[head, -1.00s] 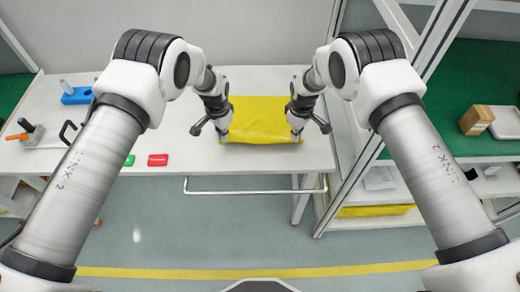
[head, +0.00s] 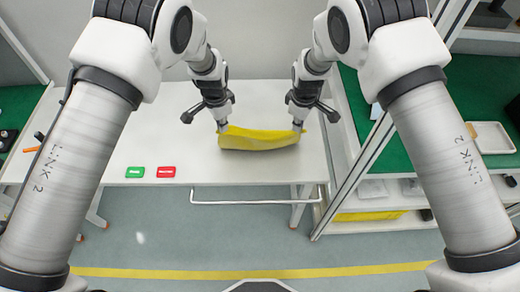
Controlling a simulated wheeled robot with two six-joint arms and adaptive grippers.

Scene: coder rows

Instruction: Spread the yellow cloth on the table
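The yellow cloth (head: 258,139) hangs between my two grippers over the right part of the white table (head: 205,165). Its upper edge sags slightly, and its lower edge is near the table top; I cannot tell whether it touches. My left gripper (head: 222,127) is at the cloth's upper left corner and appears shut on it. My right gripper (head: 298,125) is at its upper right corner and appears shut on it. The fingertips are small in this view.
A green button block (head: 135,172) and a red one (head: 166,172) lie near the table's front edge, left of the cloth. A metal-framed shelf with green surfaces (head: 492,90) and a white tray (head: 490,137) stands right of the table. The table's middle is clear.

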